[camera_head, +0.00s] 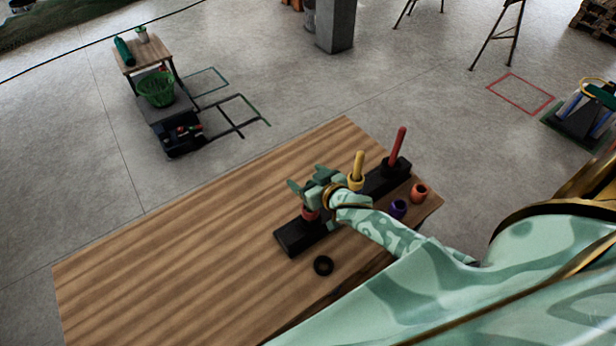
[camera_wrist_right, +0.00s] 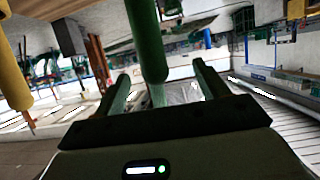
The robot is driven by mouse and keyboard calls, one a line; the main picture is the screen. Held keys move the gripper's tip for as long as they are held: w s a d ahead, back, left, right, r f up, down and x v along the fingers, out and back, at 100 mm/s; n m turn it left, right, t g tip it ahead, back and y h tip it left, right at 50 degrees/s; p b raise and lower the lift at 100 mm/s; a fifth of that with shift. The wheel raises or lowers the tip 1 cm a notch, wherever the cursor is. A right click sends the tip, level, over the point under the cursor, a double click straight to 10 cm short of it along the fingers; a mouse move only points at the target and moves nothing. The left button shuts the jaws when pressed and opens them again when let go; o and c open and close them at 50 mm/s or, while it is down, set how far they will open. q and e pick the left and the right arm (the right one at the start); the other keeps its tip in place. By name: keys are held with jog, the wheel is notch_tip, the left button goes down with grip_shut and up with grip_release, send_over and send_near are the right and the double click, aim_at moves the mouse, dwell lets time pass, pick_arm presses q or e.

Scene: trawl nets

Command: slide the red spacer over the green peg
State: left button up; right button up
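The black peg base (camera_head: 290,238) lies on the wooden table, with a yellow peg (camera_head: 359,164) and a red peg (camera_head: 397,147) standing on it. The red spacer (camera_head: 310,213) sits low at the near end of the base, under my right gripper (camera_head: 305,182), which partly hides it. The green peg (camera_wrist_right: 147,40) shows in the right wrist view, running between the two spread fingers; the head view does not show it clearly. The fingers look apart, with no spacer between them. Whether the red spacer is fully around the green peg is hidden. My left gripper is out of view.
A yellow spacer (camera_head: 355,183) is around the yellow peg. A purple spacer (camera_head: 398,209), an orange spacer (camera_head: 419,192) and a black ring (camera_head: 323,266) lie on the table (camera_head: 170,270) beside the base. The table's left part is bare.

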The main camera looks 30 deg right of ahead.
jog(key=a+v, duration=0.1)
jog(key=v, duration=1.5)
jog(key=shift+s+d+p, duration=0.2)
jog(key=shift+d+p, duration=0.15)
jog(key=shift+d, duration=0.05)
jog(key=shift+w+r, duration=0.1)
jog(key=shift+w, duration=0.05)
